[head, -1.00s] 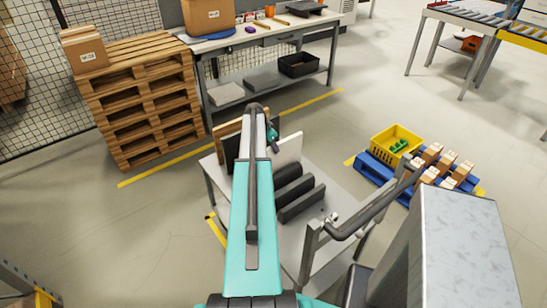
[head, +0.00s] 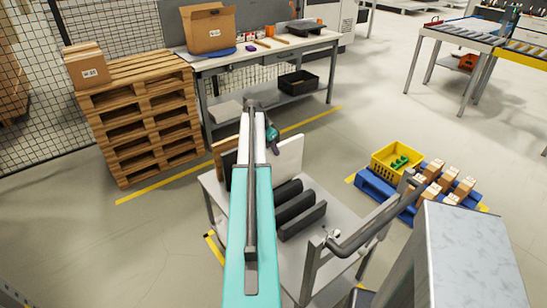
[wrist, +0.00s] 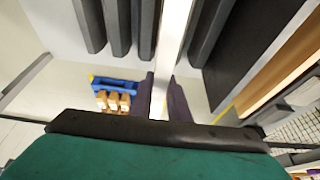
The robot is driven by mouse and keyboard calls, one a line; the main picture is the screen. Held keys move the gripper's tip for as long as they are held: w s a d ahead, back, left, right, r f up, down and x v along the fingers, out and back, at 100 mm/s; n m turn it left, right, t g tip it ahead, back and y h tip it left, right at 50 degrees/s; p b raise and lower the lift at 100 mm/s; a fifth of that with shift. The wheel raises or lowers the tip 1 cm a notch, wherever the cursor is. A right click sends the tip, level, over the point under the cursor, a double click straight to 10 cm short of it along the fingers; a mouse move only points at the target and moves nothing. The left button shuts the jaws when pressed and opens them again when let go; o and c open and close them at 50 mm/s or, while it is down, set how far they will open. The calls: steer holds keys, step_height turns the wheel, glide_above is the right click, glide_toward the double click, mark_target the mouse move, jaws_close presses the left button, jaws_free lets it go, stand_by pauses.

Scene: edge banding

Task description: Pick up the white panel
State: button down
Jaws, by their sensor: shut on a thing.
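The white panel (head: 290,154) stands upright above the cart (head: 333,228), among dark dividers (head: 300,215). In the wrist view the panel is seen edge-on as a pale strip (wrist: 174,35) running between the two fingers. My gripper (wrist: 163,92) is shut on the panel's edge, with one dark finger on each side. Whether the panel's lower edge is clear of the cart is hard to tell.
A brown panel (head: 224,147) stands left of my arm, with a dark one beside it. The cart's handle (head: 372,222) is at the right. Behind are a workbench (head: 270,57) and stacked pallets (head: 140,125). A yellow crate (head: 396,160) sits on a blue pallet.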

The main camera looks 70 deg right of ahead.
steer(key=shift+r, duration=1.1)
steer(key=shift+r, duration=0.2)
